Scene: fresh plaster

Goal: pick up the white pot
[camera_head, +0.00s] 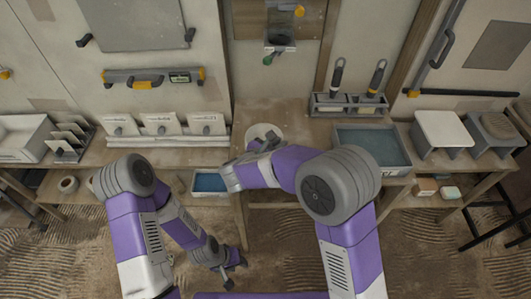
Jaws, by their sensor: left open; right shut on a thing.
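The white pot (262,130) is a round, pale vessel near the back of the wooden bench, in the middle of the head view. My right gripper (265,143) is at its near side, shut on the pot; my wrist and forearm hide its lower front part. I cannot tell whether the pot touches the bench. My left gripper (236,274) is open and empty, low in front of the bench, well away from the pot.
A grey tub of water (372,129) stands right of the pot, with a tool rack (348,105) behind it. A blue tray (209,183) sits on the lower shelf. A white stool-like block (442,130) stands further right.

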